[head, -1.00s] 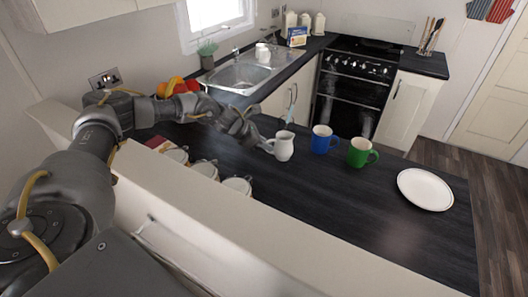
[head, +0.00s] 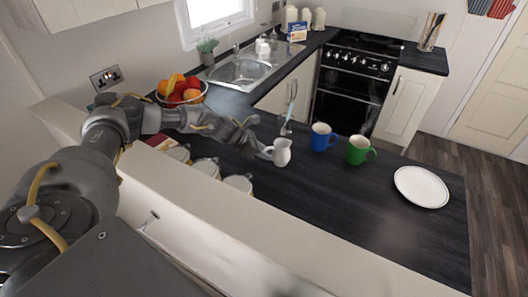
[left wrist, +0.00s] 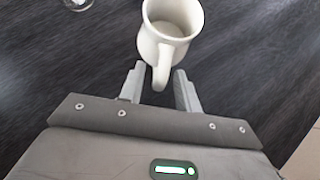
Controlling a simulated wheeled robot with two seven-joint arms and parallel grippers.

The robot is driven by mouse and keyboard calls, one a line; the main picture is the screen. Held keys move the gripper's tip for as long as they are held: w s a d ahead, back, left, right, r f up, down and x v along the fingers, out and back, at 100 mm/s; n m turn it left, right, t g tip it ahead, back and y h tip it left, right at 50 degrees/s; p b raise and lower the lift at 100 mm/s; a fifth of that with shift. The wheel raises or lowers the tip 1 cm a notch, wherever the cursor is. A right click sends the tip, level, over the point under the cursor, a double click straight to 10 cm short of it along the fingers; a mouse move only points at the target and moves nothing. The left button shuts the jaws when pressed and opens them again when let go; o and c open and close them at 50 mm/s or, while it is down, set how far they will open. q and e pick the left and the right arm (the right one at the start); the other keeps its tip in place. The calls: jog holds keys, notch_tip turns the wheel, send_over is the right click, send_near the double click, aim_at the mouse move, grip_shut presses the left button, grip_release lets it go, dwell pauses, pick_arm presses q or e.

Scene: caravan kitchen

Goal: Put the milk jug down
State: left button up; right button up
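The white milk jug (head: 281,153) appears to stand upright on the dark worktop, left of the blue mug (head: 322,137). It also shows in the left wrist view (left wrist: 171,28), with its handle pointing toward my gripper. My left gripper (head: 264,152) reaches in from the left at the jug's handle side. In the left wrist view its two fingers (left wrist: 160,88) are apart, one each side of the handle, with a gap showing on both sides. My right gripper is not in view.
A green mug (head: 358,150) and a white plate (head: 422,187) stand to the right. A glass with a utensil (head: 287,126) is just behind the jug. A fruit bowl (head: 182,94) is behind my arm. The worktop before the plate is clear.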

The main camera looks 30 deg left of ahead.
pick_arm(q)
jog(key=b+v, duration=0.3)
jog(key=v, duration=0.9)
jog(key=shift+w+r, duration=0.1)
jog(key=shift+r, duration=0.1)
